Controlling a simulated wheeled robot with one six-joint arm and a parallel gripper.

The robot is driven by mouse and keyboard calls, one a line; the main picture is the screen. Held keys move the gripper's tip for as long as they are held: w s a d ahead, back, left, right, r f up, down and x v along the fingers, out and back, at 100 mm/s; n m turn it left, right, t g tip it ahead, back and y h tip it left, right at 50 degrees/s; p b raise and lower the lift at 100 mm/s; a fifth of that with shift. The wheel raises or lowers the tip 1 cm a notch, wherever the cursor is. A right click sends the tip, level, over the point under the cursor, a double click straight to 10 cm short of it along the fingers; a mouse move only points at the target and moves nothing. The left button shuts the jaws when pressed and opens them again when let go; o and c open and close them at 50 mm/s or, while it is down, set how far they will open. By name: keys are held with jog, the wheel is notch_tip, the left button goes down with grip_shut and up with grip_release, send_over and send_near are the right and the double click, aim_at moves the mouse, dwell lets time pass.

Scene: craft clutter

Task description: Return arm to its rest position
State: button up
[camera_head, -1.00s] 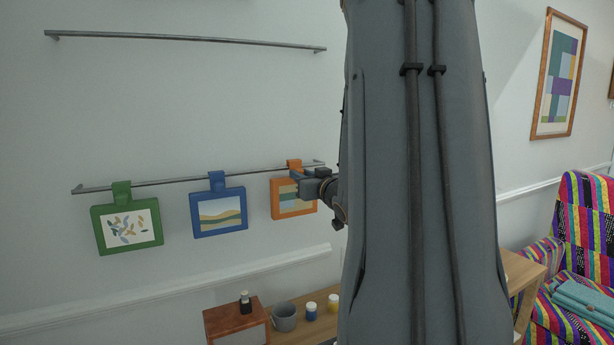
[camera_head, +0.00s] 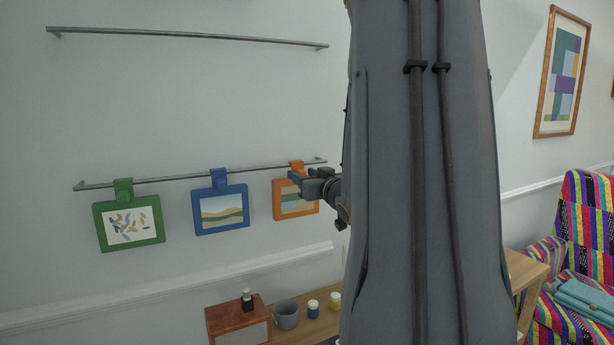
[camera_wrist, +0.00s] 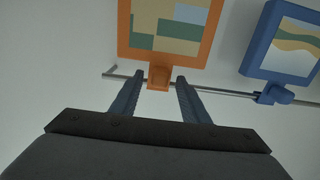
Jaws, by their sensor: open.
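My gripper (camera_wrist: 159,98) is open in the wrist view, its two fingers on either side of the orange hook of the orange-framed picture (camera_wrist: 127,30). I cannot tell whether a finger touches the hook. In the head view my gripper (camera_head: 297,182) is at the upper part of the orange-framed picture (camera_head: 284,205), and my arm hides much of the middle. The orange frame hangs by its hook from the lower metal rail (camera_head: 150,181).
A blue-framed picture (camera_head: 196,220) and a green-framed picture (camera_head: 100,230) hang on the same rail. An upper rail (camera_head: 190,37) is empty. Below are a wooden box (camera_head: 225,318), a grey mug (camera_head: 286,316) and small jars. A striped armchair (camera_head: 588,220) is at right.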

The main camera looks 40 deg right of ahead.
jog(key=b+v, duration=0.2)
jog(key=v, duration=0.5)
jog(key=shift+s, duration=0.25)
jog(key=w+a+f+g+y, duration=0.1)
jog(key=w+a+f+g, duration=0.2)
jog(key=a+f+g, duration=0.8)
jog(key=s+a+f+n+g+y, duration=0.1)
jog(key=s+a+f+g, duration=0.1)
jog(key=s+a+f, duration=0.5)
jog(key=s+a+f+n+g+y+b, duration=0.1)
jog(key=s+a+f+g+y, duration=0.1)
jog(key=s+a+f, duration=0.6)
jog(key=a+f+g, duration=0.1)
jog(key=a+f, duration=0.1)
jog(key=a, duration=0.5)
jog(key=shift+a+n, duration=0.3)
jog(key=shift+a, duration=0.1)
jog(key=shift+s, duration=0.1)
